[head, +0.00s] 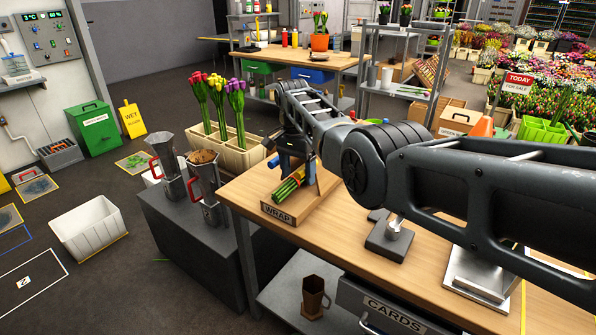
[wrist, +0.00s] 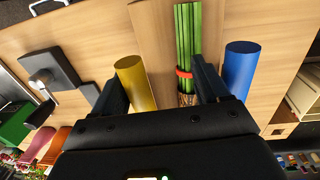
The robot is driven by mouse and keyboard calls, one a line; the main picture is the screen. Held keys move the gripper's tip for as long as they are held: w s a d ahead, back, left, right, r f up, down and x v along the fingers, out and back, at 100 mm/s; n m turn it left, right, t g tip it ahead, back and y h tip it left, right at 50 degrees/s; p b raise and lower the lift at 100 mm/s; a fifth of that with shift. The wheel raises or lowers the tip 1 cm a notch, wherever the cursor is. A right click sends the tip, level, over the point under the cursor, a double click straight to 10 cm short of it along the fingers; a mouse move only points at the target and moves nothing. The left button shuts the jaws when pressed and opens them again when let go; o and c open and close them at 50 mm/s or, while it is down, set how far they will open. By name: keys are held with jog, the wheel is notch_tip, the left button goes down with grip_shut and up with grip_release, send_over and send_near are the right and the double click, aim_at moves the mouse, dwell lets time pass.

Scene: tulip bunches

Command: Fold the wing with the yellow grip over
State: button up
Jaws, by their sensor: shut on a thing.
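A bunch of green stems with a red band (wrist: 184,72) lies over the wooden wrap stand, brown wrap showing at its lower end; in the head view the stems (head: 288,187) stick out below my gripper.
The stand's WRAP sign (head: 277,214) faces the table's front corner. A dark-based device (head: 390,236) and a metal plate (head: 478,272) stand on the wooden table (head: 345,240) to the right. A planter of tulips (head: 225,150) and metal jugs (head: 203,185) are at the left.

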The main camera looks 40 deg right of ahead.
notch_tip(320, 180, up, 8)
jog(key=shift+w+a+b, duration=0.15)
jog(key=shift+w+b, duration=0.15)
jog(key=shift+w, duration=0.05)
jog(key=shift+f, duration=0.1)
dwell(0.3)
jog(key=shift+s, duration=0.1)
